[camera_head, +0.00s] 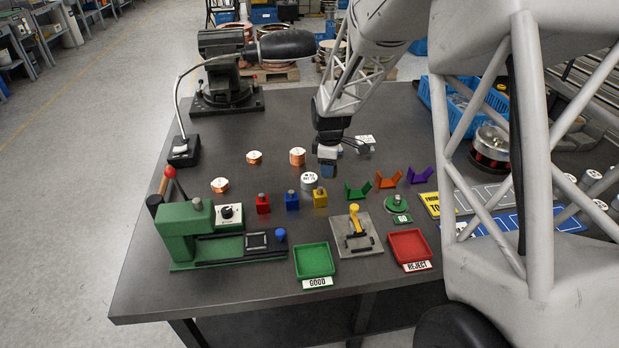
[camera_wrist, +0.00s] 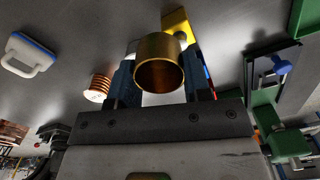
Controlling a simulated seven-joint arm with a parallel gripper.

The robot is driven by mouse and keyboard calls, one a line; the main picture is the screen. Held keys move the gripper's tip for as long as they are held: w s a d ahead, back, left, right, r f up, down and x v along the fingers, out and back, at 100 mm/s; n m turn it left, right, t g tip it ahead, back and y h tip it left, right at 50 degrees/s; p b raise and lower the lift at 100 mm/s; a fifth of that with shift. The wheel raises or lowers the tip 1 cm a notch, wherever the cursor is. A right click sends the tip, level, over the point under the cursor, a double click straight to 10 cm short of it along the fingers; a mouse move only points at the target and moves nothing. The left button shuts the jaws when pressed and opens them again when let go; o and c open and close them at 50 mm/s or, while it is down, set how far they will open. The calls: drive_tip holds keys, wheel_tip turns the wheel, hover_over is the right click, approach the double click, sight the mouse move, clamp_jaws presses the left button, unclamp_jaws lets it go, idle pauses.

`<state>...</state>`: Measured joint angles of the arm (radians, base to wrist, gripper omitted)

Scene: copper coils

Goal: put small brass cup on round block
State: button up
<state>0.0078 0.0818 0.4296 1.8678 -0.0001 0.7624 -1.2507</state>
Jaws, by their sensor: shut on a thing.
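A small brass cup (camera_wrist: 158,65) is between the blue fingers of my gripper (camera_wrist: 160,80) in the wrist view, its round opening toward the camera. My gripper is shut on it. In the head view my gripper (camera_head: 327,168) hangs over the middle of the table, and the cup cannot be made out there. A short round pale block (camera_head: 309,181) with dark lettering stands just left of and nearer than the gripper; I take it for the round block. Its top looks bare. I cannot make it out in the wrist view, where the cup and fingers cover the middle.
Red (camera_head: 263,204), blue (camera_head: 292,200) and yellow (camera_head: 320,198) blocks stand nearer. Copper coils (camera_head: 297,157) lie behind and left. A green press (camera_head: 190,235), green tray (camera_head: 314,261) and red tray (camera_head: 409,246) are in front. Coloured V-shaped holders (camera_head: 387,179) stand right.

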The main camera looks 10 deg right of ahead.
drive_tip(key=s+a, duration=0.4)
drive_tip(key=s, duration=0.5)
drive_tip(key=shift+f+m, duration=0.4)
hover_over(308, 177)
drive_tip(key=shift+f, duration=0.75)
drive_tip(key=shift+f, duration=1.75)
drive_tip(key=shift+f, duration=0.15)
drive_tip(key=o, duration=0.9)
